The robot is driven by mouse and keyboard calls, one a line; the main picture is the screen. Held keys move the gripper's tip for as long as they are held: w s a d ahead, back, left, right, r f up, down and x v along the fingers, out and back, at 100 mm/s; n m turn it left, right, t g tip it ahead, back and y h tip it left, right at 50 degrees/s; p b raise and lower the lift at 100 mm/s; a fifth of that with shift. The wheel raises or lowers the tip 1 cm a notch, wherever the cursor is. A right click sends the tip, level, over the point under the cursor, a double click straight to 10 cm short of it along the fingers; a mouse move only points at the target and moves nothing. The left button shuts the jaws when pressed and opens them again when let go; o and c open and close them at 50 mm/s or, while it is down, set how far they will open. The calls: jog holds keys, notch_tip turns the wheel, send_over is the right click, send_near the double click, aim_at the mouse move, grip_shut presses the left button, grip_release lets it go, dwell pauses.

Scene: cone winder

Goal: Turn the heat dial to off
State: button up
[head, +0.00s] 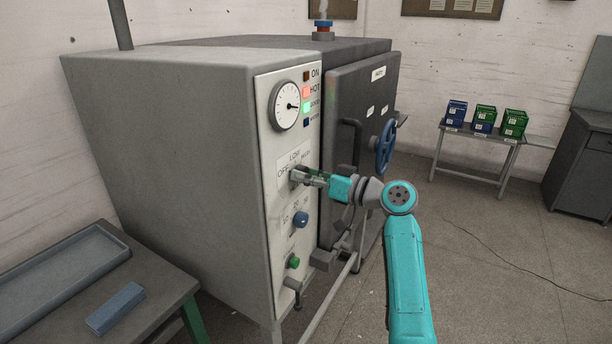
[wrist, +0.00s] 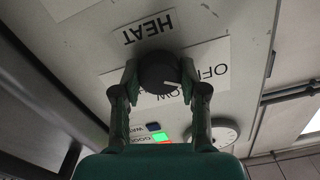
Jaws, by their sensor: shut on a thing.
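In the head view my gripper (head: 298,177) reaches the panel from the right and hides most of the dial, beside the OFF and LOW lettering.
A gauge (head: 286,106) and indicator lamps sit above the dial, with the HOT and green lamps lit. A blue knob (head: 300,220) and green button (head: 293,262) are below. The chamber door's blue handwheel (head: 386,147) and black handle (head: 348,148) stand out near my arm.

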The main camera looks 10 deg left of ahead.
jog(key=shift+f+n, duration=0.1)
jog(key=shift+n, duration=0.4)
jog(key=o, duration=1.1)
jog(key=shift+o, duration=0.2)
jog(key=v, duration=1.2)
